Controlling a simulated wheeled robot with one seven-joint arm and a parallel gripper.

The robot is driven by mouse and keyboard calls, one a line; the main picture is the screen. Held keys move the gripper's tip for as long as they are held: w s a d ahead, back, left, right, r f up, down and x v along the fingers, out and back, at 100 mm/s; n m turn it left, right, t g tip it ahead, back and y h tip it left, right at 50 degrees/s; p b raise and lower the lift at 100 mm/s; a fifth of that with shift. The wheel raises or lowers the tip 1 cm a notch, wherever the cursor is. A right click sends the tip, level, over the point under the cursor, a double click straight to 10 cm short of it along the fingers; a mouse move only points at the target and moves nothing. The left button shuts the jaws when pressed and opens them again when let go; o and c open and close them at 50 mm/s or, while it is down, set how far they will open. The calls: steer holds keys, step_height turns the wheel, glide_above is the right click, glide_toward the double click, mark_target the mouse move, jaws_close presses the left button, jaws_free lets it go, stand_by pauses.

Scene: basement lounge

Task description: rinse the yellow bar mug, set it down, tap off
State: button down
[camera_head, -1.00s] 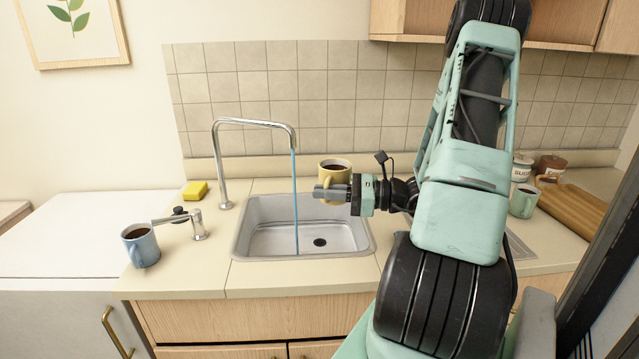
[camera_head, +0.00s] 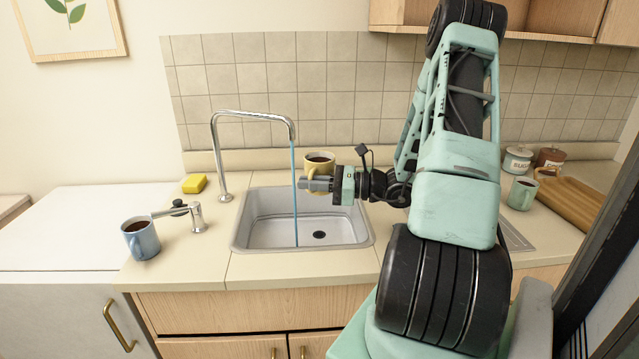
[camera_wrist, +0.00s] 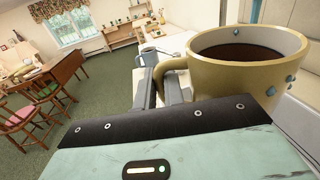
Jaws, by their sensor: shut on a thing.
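The yellow mug (camera_head: 321,158) is held upright by its handle, above the sink's back right part. In the wrist view the yellow mug (camera_wrist: 245,80) holds dark brown liquid and has bluish drops on its outside. My gripper (camera_head: 308,183) is shut on the handle, and its fingers (camera_wrist: 162,88) hide part of it. The chrome tap (camera_head: 218,165) runs a thin blue water stream (camera_head: 295,215) into the sink (camera_head: 265,238). The stream falls just left of the mug and my fingertips. The tap lever (camera_head: 197,218) stands on the counter left of the sink.
A blue mug (camera_head: 141,240) with dark liquid stands beside the lever's left end. A yellow sponge (camera_head: 194,183) lies behind it. A green mug (camera_head: 522,194), canisters (camera_head: 517,160) and a wooden board (camera_head: 570,203) are at right. The counter in front of the sink (camera_head: 300,268) is clear.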

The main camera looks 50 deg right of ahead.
steer(key=w+d, duration=0.1)
steer(key=w, duration=0.8)
steer(key=shift+w+d+f, duration=0.15)
steer(key=shift+w+d, duration=0.1)
stand_by(0.8)
steer(key=s+a+p, duration=0.1)
steer(key=s+p, duration=0.1)
steer(key=s, duration=0.8)
steer(key=shift+s+a, duration=0.25)
steer(key=shift+a, duration=0.1)
steer(key=shift+f, duration=0.1)
steer(key=a+f+p, duration=0.2)
steer(key=f, duration=0.1)
steer(key=a+f+p, duration=0.2)
steer(key=f, duration=0.2)
steer(key=a+f+p, duration=0.2)
steer(key=a+f, duration=0.1)
steer(key=f, duration=0.1)
steer(key=shift+s, duration=0.35)
